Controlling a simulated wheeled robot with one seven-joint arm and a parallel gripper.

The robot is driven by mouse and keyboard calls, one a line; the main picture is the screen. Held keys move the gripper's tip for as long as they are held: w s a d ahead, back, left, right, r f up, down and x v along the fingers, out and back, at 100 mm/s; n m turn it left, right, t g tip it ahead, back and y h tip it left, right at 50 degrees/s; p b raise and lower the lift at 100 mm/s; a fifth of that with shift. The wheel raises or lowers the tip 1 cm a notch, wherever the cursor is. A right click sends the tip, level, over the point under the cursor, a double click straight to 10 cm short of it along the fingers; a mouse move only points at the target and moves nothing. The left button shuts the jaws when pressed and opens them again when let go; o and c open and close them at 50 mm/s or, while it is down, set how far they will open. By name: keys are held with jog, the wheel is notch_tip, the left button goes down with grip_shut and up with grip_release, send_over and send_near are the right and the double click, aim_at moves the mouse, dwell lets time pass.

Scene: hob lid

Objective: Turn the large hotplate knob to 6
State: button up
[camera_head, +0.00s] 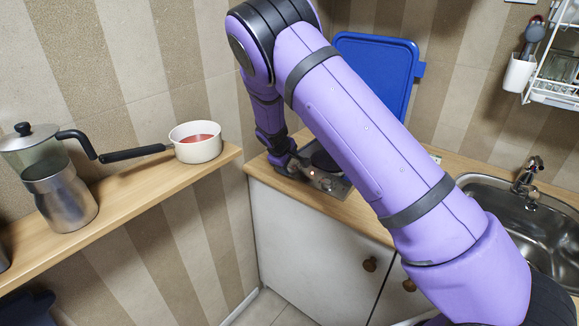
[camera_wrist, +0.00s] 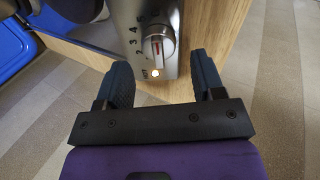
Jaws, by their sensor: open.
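A silver hotplate knob (camera_wrist: 158,46) with a red pointer line sits on the steel front panel of the hob (camera_wrist: 125,12). Numbers run up its left side, and a lit lamp marked HOT (camera_wrist: 154,73) is below it. I cannot tell the exact setting of the pointer. My gripper (camera_wrist: 161,62) is open, with one dark finger on each side below the knob and nothing between them. In the head view my gripper (camera_head: 288,164) is at the left end of the hob (camera_head: 335,187), partly hidden by its own wrist. A dark hotplate (camera_head: 325,162) shows behind my arm.
A blue panel (camera_head: 378,65) stands upright behind the hob. A shelf (camera_head: 130,203) at left holds a pan (camera_head: 196,146) with red contents and a metal coffee pot (camera_head: 60,195). A sink (camera_head: 510,215) is at right. Open floor lies below the counter edge.

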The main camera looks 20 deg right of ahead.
aim_at(292, 169)
jog(key=shift+x, duration=1.25)
jog(key=shift+c, duration=0.3)
jog(key=c, duration=0.8)
jog(key=shift+m, duration=0.7)
jog(key=o, duration=0.9)
jog(key=shift+c, duration=0.2)
